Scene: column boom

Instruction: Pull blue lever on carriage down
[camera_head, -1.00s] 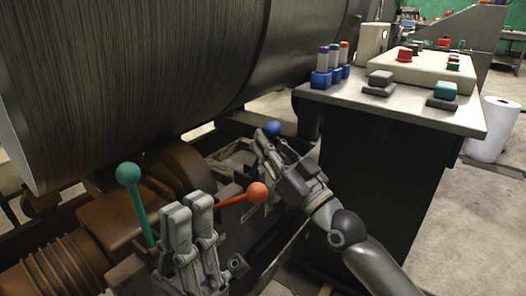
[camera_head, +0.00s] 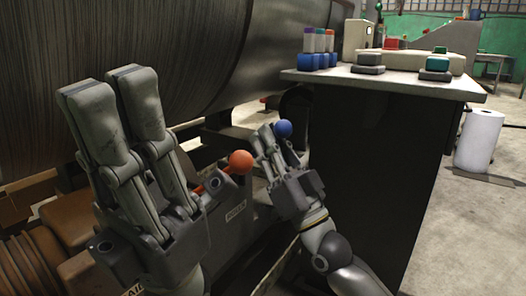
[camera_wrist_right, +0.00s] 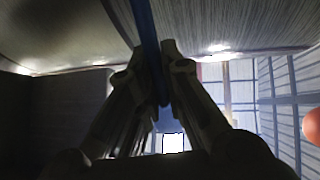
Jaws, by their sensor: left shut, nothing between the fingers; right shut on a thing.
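The blue lever's round knob (camera_head: 283,129) shows just beyond the fingertips of my right gripper (camera_head: 268,140) in the head view. In the right wrist view, my right gripper (camera_wrist_right: 153,70) is shut on the blue lever's rod (camera_wrist_right: 150,40), which runs up between the fingers. The carriage (camera_head: 235,222) is partly hidden behind my grippers. My left gripper (camera_head: 108,88) is large in the left foreground, its fingers together and empty, pointing up.
An orange-knobbed lever (camera_head: 241,161) stands between my two grippers; its knob also shows at the right wrist view's edge (camera_wrist_right: 313,124). A large dark drum (camera_head: 60,40) fills the upper left. A control desk (camera_head: 385,82) with buttons stands on the right, close to my right arm.

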